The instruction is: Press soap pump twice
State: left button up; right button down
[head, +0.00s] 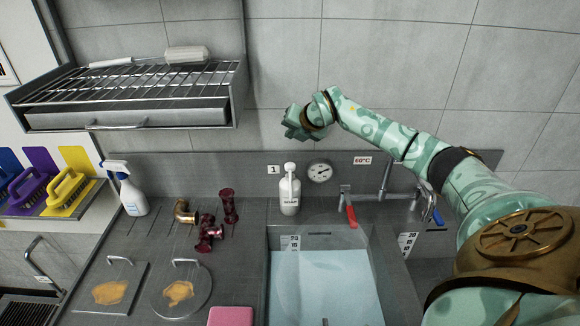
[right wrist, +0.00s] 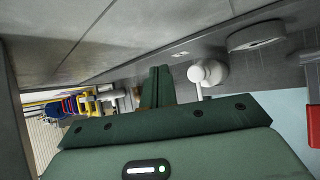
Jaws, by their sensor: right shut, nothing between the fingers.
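The soap pump bottle (head: 289,192) is white with a label and stands upright on the counter behind the sink. Its pump head (head: 289,167) faces up. In the right wrist view the white pump head (right wrist: 204,74) shows just right of the fingers. My right gripper (head: 292,127) is above the bottle, in front of the tiled wall, apart from the pump in the head view. Its green fingers (right wrist: 157,86) are shut and empty. My left gripper is not in view.
A sink (head: 330,285) with pale blue water lies in front of the bottle. A round gauge (head: 319,172) and a faucet with a red lever (head: 351,216) are to its right. A spray bottle (head: 128,190), pipe fittings (head: 208,232) and a wire rack (head: 130,84) are to the left.

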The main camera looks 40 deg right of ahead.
aim_at(290, 165)
notch_tip(290, 165, down, 7)
jog(key=b, duration=0.4)
jog(key=shift+f+b, duration=0.1)
jog(key=shift+b, duration=0.25)
jog(key=shift+f, duration=0.3)
dwell(1.3)
jog(key=shift+f+b, duration=0.4)
jog(key=shift+s+a+f+b, duration=0.1)
jog(key=shift+f+b, duration=0.5)
jog(key=shift+f, duration=0.45)
dwell(1.0)
jog(key=shift+r+p, duration=0.95)
jog(key=shift+r, duration=0.45)
